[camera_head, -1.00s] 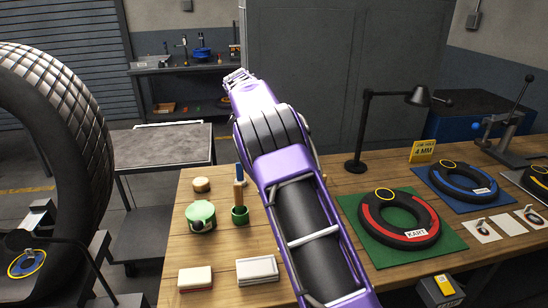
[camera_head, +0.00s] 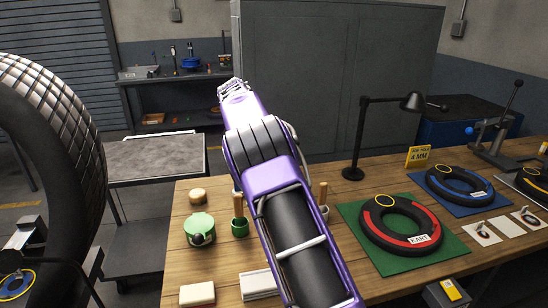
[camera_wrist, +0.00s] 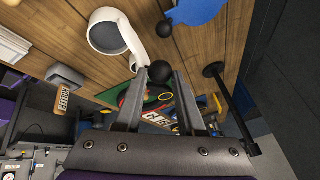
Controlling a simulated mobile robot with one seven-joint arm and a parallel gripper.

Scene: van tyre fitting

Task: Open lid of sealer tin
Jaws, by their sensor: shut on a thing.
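My gripper (camera_wrist: 158,78) shows in the wrist view, its two fingers closed around a black ball knob (camera_wrist: 160,71). The knob is beside a narrow white part that runs from a round white tin-like piece (camera_wrist: 94,30) with a dark grey inside. Whether that piece is an open tin or a raised lid, I cannot tell. In the head view my arm (camera_head: 262,145) hides the gripper and this piece. A green tin (camera_head: 194,222) with a black knob stands at the left of the bench. Which tin holds sealer is not readable.
In the wrist view a blue round piece (camera_wrist: 198,10) with a black knob is close by. In the head view a green cup (camera_head: 239,229) with a wooden handle, white blocks (camera_head: 197,294), a tyre on a green mat (camera_head: 444,258) and a lamp (camera_head: 353,172) stand on the bench.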

